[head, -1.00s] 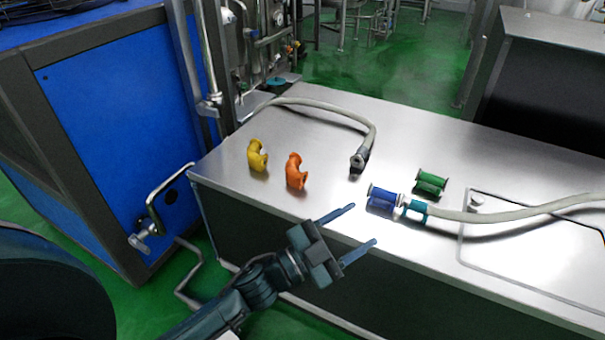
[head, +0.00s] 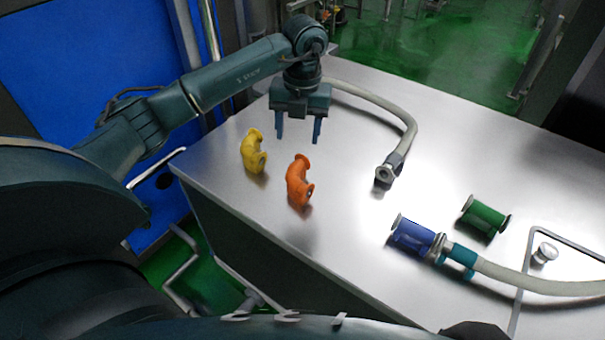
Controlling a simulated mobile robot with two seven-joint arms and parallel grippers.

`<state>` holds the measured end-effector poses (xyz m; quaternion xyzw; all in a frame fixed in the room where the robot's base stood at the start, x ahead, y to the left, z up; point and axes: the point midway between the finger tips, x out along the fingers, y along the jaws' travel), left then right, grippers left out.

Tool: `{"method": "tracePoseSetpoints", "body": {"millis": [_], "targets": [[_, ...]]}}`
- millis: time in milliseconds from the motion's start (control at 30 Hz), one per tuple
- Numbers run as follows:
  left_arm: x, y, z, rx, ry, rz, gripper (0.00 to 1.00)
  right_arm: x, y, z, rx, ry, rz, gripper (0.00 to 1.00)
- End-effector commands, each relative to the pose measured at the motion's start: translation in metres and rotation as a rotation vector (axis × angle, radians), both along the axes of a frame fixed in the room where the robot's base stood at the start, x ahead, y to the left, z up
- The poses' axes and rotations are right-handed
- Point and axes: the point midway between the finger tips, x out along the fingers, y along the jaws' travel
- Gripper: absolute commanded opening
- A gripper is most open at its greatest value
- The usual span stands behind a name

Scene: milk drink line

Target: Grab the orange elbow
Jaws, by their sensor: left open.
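The orange elbow (head: 297,181) is a short curved pipe piece with flanged ends. It lies on the steel table (head: 330,255) near its left end, right of the yellow elbow (head: 252,152). My left gripper (head: 298,138) points down above the table, beyond the two elbows in the picture. Its two fingers are apart with nothing between them, and it does not appear to touch either elbow. My right gripper is not clearly seen in the head view.
A grey hose (head: 395,109) curves behind the gripper and ends in a metal fitting (head: 384,174). A blue spool piece (head: 413,235) with a teal fitting and hose (head: 545,284), and a green spool piece (head: 484,216), lie to the right. The table's front middle is clear.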

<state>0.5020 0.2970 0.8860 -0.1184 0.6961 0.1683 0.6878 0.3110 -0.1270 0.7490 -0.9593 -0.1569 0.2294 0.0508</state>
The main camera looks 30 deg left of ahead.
Motion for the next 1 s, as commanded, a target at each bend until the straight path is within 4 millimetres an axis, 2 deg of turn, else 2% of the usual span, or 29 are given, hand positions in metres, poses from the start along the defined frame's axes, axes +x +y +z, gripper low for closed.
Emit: {"method": "tracePoseSetpoints", "body": {"millis": [133,400,667,900,1000], "targets": [[-0.001,0.0,-0.016,-0.003,0.004,-0.002,0.57,-0.002,0.001,-0.002,-0.001,0.007,0.002,0.36],[-0.002,0.003,-0.066,-0.005,0.004,-0.004,0.57,-0.002,0.0,-0.004,-0.003,0.002,0.002,0.36],[-0.002,0.005,-0.086,-0.006,0.002,-0.005,0.57,-0.001,0.0,-0.003,-0.004,-0.002,0.0,0.36],[0.0,0.011,-0.121,-0.007,0.004,-0.004,0.57,-0.001,-0.001,-0.003,-0.004,-0.004,0.0,0.36],[0.0,0.011,-0.129,-0.007,0.002,-0.006,0.57,-0.001,-0.001,-0.003,-0.005,-0.007,-0.001,0.36]]}}
